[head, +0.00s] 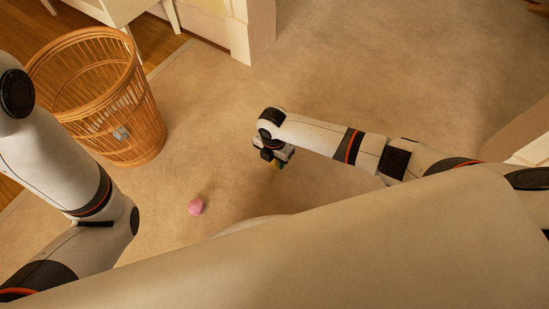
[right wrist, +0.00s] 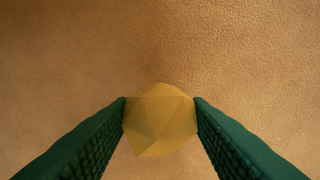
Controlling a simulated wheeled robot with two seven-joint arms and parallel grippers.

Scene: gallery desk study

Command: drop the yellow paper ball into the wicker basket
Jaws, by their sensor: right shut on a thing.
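The yellow paper ball (right wrist: 160,122) is between the two green fingers of my right gripper (right wrist: 160,110) in the right wrist view, and both fingertips touch it. In the head view my right gripper (head: 275,160) hangs over the carpet right of the wicker basket, and the ball is mostly hidden under it. The wicker basket (head: 148,125) stands upright at the upper left, with its open rim facing up. A small pale blue-grey thing shows through its slats. My left arm shows at the left edge, but its gripper is not visible.
A pink paper ball (head: 195,207) lies on the carpet (head: 330,70) between the basket and my body. White furniture (head: 262,30) stands at the top, right of the basket. The carpet between basket and right gripper is clear. My left arm is close to the basket's near left side.

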